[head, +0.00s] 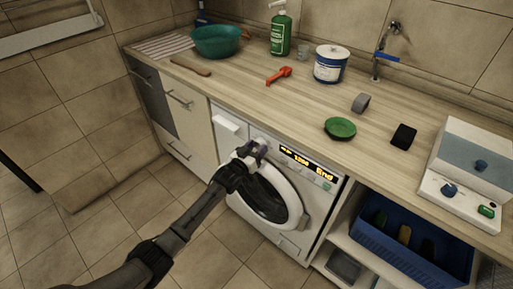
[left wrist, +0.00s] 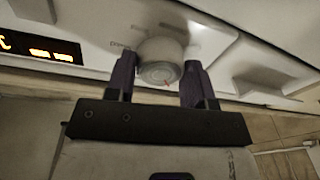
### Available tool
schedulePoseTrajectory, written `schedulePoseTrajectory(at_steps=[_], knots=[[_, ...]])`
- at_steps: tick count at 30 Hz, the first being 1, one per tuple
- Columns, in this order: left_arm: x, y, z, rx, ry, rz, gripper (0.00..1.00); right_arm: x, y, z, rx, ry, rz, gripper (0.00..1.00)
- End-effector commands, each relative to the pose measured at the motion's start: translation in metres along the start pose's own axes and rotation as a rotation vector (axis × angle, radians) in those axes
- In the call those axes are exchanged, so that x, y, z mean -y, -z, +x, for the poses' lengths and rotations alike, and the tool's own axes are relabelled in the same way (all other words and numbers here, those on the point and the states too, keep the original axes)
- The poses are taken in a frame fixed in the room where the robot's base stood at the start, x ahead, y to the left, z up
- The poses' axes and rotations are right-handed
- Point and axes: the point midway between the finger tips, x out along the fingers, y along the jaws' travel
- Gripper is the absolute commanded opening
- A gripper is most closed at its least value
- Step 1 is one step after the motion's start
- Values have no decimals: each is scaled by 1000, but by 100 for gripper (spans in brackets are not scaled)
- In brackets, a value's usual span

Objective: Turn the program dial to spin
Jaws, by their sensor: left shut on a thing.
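The white washing machine (head: 315,205) stands under the counter with its round door closed. Its display (head: 308,163) is lit in orange and seems to read "1200 End"; part of it also shows in the left wrist view (left wrist: 40,48). The program dial (left wrist: 160,70) is a pale round knob on the front panel. My left gripper (head: 250,150) is at the panel, left of the display, and mostly hides the dial in the head view. In the left wrist view its purple fingers (left wrist: 158,78) are shut on the dial, one on each side. Marks around the dial are blurred. My right gripper is not in view.
The detergent drawer (head: 229,126) is left of the dial. The counter holds a teal basin (head: 216,41), a green bottle (head: 281,34), a white-and-blue tub (head: 331,64) and a green dish (head: 340,128). A blue crate (head: 395,245) sits on the shelf at right. The floor in front is clear.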

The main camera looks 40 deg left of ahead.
Motion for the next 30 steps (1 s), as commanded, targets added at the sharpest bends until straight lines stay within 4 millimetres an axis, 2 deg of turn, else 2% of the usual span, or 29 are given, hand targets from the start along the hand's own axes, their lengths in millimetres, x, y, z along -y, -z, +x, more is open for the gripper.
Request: schedulePoseTrajectory(at_steps=[8, 9, 16, 25, 30], knots=[[0, -1, 0, 2, 1, 5, 25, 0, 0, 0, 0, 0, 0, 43], [0, -1, 0, 2, 1, 5, 51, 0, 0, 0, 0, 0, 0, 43], [0, 0, 0, 1, 0, 3, 73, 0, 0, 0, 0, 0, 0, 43], [0, 0, -2, 1, 0, 1, 74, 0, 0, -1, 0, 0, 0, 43], [0, 0, -18, 2, -1, 1, 74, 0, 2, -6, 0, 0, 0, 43]])
